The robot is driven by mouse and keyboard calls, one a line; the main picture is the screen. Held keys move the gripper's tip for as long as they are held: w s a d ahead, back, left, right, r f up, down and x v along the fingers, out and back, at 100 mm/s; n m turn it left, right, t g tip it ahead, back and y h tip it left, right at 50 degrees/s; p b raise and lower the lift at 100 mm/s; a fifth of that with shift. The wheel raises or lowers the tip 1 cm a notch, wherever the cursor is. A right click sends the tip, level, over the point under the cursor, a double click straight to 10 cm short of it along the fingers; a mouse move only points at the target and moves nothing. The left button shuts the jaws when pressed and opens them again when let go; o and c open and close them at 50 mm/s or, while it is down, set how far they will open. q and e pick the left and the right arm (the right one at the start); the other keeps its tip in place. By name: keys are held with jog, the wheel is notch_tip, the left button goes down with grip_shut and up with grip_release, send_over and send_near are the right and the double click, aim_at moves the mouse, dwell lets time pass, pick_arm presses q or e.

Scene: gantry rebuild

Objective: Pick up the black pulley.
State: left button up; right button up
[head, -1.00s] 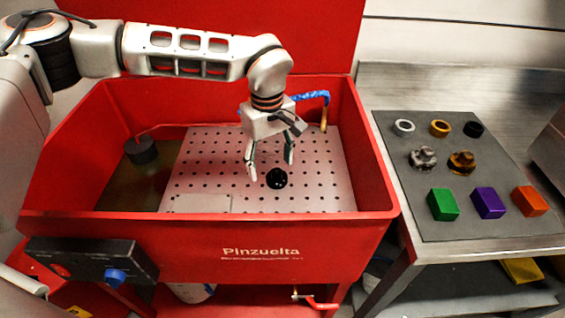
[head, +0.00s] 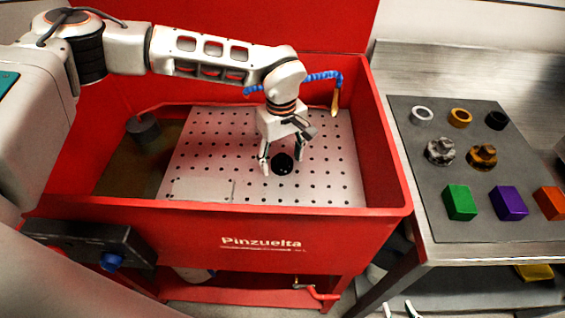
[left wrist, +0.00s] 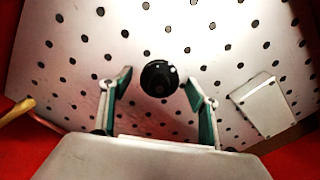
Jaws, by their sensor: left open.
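The black pulley (head: 283,165) is a small dark round piece on the perforated plate in the red basin. It also shows in the left wrist view (left wrist: 158,78), near the middle and between the fingertips. My left gripper (head: 282,166) points down at it, open, with one finger on each side. In the left wrist view the left gripper (left wrist: 158,84) shows gaps between both fingertips and the pulley. Whether the fingertips touch the plate is unclear. The white fingertips of my right gripper (head: 400,309) show apart at the bottom edge of the head view; the rest is cut off.
The red basin (head: 335,230) has high walls around the perforated plate (head: 215,140). A blue hose (head: 322,76) with a tan nozzle hangs behind the gripper. A dark cylinder (head: 143,128) stands at the left. A grey mat (head: 435,215) on the right bench holds rings, gears and coloured blocks.

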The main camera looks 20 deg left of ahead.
pick_arm(q)
jog(key=shift+r, duration=0.1)
jog(key=c, duration=1.4)
jog(key=shift+c, duration=0.6)
jog(key=shift+r, duration=0.15)
